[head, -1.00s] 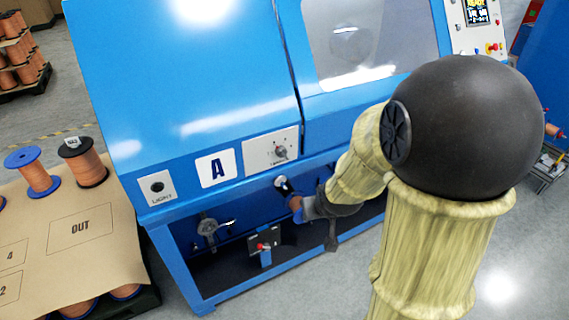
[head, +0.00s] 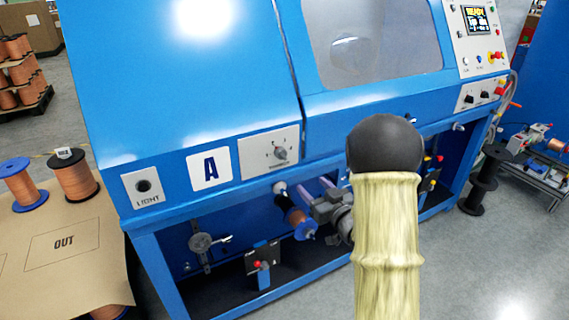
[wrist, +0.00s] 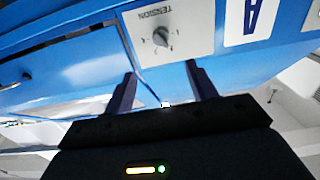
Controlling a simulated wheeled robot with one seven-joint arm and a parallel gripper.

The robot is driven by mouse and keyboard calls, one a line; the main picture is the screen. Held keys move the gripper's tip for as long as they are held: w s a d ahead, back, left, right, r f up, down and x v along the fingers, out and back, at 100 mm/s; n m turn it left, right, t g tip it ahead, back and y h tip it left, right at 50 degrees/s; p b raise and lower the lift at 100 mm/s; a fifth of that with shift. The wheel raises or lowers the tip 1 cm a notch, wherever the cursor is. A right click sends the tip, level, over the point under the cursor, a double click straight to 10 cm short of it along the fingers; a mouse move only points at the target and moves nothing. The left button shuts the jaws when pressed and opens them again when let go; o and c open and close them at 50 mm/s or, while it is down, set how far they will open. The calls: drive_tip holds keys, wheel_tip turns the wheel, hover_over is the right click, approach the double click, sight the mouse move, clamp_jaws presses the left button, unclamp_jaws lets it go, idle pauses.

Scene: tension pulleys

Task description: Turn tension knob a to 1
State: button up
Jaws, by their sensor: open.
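Tension knob a (head: 281,154) is a small grey knob on a pale plate (head: 252,157) with dial marks, right of a white sign with a blue A (head: 210,169). In the wrist view the knob (wrist: 160,37) and its TENSION label appear upside down, beyond my fingertips. My gripper (wrist: 161,69) is open, with two dark purple fingers apart and nothing between them. The knob lies ahead of the gap, untouched. In the head view the gripper is below and right of the knob, partly behind my arm. The knob's exact setting is too small to read.
The blue machine front (head: 190,100) fills the middle. A LIGHT switch (head: 143,186) is at left. A board marked OUT (head: 85,235) carries spools beside the machine.

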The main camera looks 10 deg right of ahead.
sight(284, 158)
drive_tip(key=p+x, duration=0.1)
drive_tip(key=x, duration=1.6)
drive_tip(key=shift+w+p, duration=0.2)
drive_tip(key=shift+p, duration=0.15)
drive_tip(key=c, duration=1)
